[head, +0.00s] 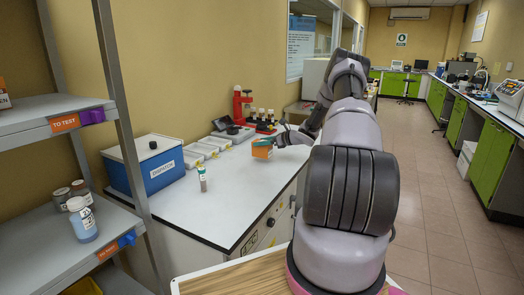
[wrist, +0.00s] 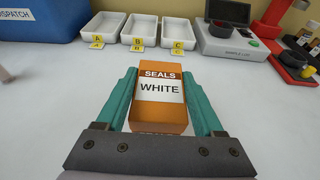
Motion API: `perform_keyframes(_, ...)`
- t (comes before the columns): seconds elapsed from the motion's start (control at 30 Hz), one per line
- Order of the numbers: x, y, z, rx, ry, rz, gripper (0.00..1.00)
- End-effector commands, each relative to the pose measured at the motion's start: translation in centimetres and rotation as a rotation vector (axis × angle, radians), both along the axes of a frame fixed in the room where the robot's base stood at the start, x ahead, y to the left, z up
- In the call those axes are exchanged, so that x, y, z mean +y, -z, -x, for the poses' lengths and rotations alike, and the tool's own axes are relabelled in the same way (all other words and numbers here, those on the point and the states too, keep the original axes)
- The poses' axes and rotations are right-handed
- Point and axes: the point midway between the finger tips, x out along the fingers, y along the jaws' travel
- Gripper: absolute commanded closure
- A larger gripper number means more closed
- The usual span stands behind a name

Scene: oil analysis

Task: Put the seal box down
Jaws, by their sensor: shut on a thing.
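The seal box (wrist: 160,95) is orange with a white label reading SEALS WHITE. In the wrist view it sits between the two teal fingers of my gripper (wrist: 160,100), which is shut on it. In the head view the orange box (head: 262,149) shows at the end of my gripper (head: 275,143), over the white counter (head: 235,190). I cannot tell whether its underside touches the counter.
Three white trays tagged A, B and C (wrist: 97,30) stand behind the box. A blue DISPATCH box (head: 150,168) is at the left, with a small bottle (head: 202,180) nearby. A sample-list device (wrist: 228,30) and red stand (head: 240,105) are at the back. Counter around the box is clear.

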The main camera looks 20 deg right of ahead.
Motion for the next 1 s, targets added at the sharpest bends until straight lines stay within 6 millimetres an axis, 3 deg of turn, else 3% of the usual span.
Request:
perform_keyframes(0.2, 0.0, 3.0, 0.1, 0.002, 0.001, -0.002, 0.89)
perform_keyframes(0.43, 0.0, 3.5, 0.0, 0.000, 0.000, 0.000, 0.89)
perform_keyframes(0.47, 0.0, 3.6, 0.0, 0.001, 0.000, 0.000, 0.27)
perform_keyframes(0.53, 0.0, 3.6, 0.1, 0.001, 0.000, 0.000, 0.00)
perform_keyframes(0.83, -0.1, 3.5, 0.1, 0.001, 0.000, -0.001, 0.00)
perform_keyframes(1.0, -1.2, 2.9, 1.5, 0.001, 0.001, 0.000, 0.00)
